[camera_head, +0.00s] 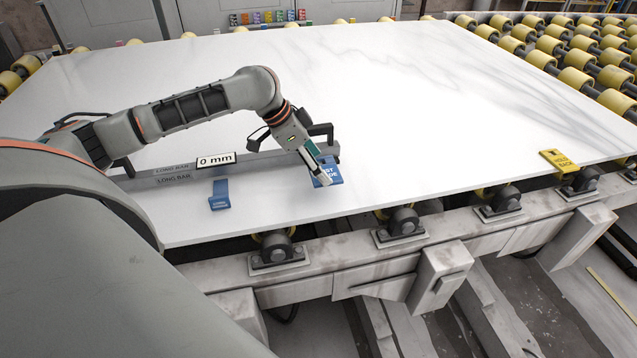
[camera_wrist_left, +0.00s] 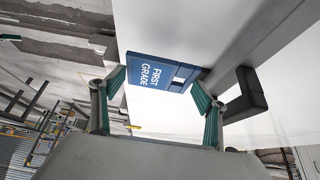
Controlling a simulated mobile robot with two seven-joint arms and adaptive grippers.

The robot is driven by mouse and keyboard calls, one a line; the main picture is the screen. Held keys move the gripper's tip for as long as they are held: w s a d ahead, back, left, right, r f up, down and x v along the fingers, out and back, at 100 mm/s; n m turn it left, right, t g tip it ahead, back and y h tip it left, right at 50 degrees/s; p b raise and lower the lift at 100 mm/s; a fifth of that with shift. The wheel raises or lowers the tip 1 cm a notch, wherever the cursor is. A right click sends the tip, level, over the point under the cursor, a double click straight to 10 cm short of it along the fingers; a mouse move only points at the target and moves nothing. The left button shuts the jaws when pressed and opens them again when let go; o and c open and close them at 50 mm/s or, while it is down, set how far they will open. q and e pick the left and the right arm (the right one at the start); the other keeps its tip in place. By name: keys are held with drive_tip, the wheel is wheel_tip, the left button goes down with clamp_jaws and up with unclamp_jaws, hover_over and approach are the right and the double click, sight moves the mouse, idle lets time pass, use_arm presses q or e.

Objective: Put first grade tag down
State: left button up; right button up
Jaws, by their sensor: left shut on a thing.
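The blue first grade tag (camera_head: 328,175) is at my left gripper (camera_head: 318,170), over the front part of the white slab (camera_head: 440,110). In the left wrist view the tag (camera_wrist_left: 150,74) shows its "FIRST GRADE" lettering and sits between the two green-padded fingers of my left gripper (camera_wrist_left: 158,90), which is shut on it. I cannot tell whether the tag touches the slab. The fingers hide part of it in the head view. My right gripper is not in view.
A grey long bar (camera_head: 265,160) with a "0 mm" label (camera_head: 216,160) lies beside the gripper. Another blue tag (camera_head: 219,195) is at left. A yellow "HOLD BACK" tag (camera_head: 559,160) is at the right front edge. Coloured tags (camera_head: 268,17) stand behind. The slab's middle is clear.

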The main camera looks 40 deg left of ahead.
sight(318, 190)
use_arm(q)
wheel_tip(318, 190, down, 2)
wheel_tip(318, 190, down, 4)
drive_tip(key=shift+r+b, duration=0.1)
drive_tip(key=shift+b, duration=0.45)
drive_tip(key=o, duration=1)
